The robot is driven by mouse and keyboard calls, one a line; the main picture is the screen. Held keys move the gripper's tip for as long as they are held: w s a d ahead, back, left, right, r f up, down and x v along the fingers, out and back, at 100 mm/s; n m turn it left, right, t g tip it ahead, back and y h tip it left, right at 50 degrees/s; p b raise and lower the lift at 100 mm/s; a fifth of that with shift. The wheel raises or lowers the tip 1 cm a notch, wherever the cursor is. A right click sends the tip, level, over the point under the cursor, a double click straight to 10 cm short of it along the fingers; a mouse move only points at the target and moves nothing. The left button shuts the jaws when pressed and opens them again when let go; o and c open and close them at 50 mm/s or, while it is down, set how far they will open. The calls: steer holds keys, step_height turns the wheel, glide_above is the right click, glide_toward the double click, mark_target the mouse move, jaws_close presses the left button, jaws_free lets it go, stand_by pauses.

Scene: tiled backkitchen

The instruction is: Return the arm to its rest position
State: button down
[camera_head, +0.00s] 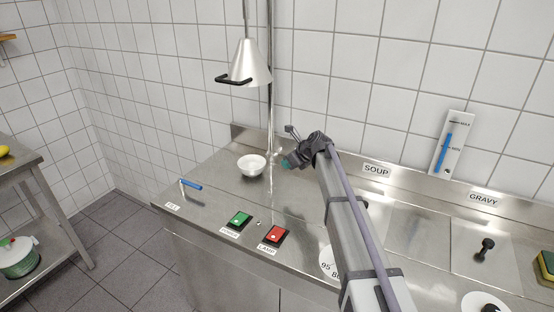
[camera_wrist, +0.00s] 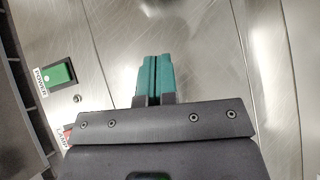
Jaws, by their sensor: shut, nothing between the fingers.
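My arm reaches over the steel counter (camera_head: 225,200) from the lower right of the head view. My gripper (camera_head: 290,162) is at its end, above the counter, just right of a white bowl (camera_head: 251,168). In the wrist view the two teal fingers of my gripper (camera_wrist: 153,78) lie against each other, shut, with nothing between them. Bare steel shows beyond the fingertips. The arm hides part of the counter behind it.
A heat lamp (camera_head: 249,64) hangs on a pole above the bowl. A green switch (camera_head: 239,219) and a red switch (camera_head: 275,235) sit at the counter's front. Black knobs (camera_head: 486,246) stand at the right.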

steer(key=s+d+f+n+g+h, duration=0.1)
steer(key=s+d+n, duration=0.2)
steer(key=s+n, duration=0.4)
steer(key=s+d+f+n+g+h, duration=0.1)
steer(key=s+d+n+g+h, duration=0.1)
steer(key=s+n, duration=0.6)
steer(key=s+d+f+n+g+h, duration=0.1)
steer(key=s+d+n, duration=0.3)
steer(key=s, duration=1.2)
steer(key=shift+s+d+f+n+g+h, duration=0.15)
steer(key=shift+n+h, duration=0.2)
steer(key=shift+n, duration=0.65)
steer(key=shift+d+f+n+g+h, duration=0.15)
steer(key=shift+n+h, duration=0.2)
steer(key=shift+n, duration=0.65)
steer(key=s+d, duration=0.1)
steer(key=s, duration=0.2)
steer(key=s+d+n+h, duration=0.1)
steer(key=s, duration=0.3)
steer(key=s+d+n, duration=0.1)
steer(key=s, duration=0.3)
steer(key=shift+f+g+h, duration=0.1)
steer(key=shift+g+h, duration=0.3)
